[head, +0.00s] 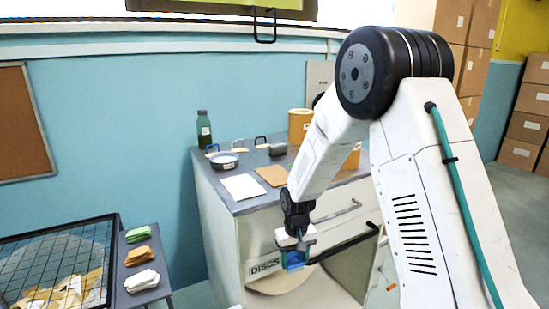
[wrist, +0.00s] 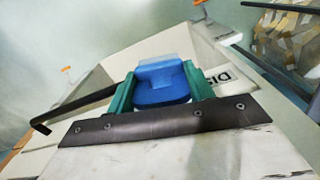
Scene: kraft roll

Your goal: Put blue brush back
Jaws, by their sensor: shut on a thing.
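My gripper (head: 294,250) hangs in front of the grey-topped cabinet, near its lower drawer. In the wrist view its green fingers (wrist: 161,92) are closed on a blue thing, which looks like the blue brush (wrist: 162,84). The blue brush also shows small below my gripper in the head view (head: 293,261). Its lower part is hidden behind the dark plate at the finger bases in the wrist view. Its bristles cannot be made out. It is above the drawer marked DISCS (head: 265,267); I cannot tell whether it touches anything.
The DISCS drawer seems pulled out, with a round brown disc (head: 279,281) in it and a black handle (head: 343,243). The counter (head: 250,203) holds a bowl (head: 224,160), a green bottle (head: 204,130) and small hoops. A mesh bin (head: 112,232) of paper scraps and folded cloths (head: 141,279) stand left.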

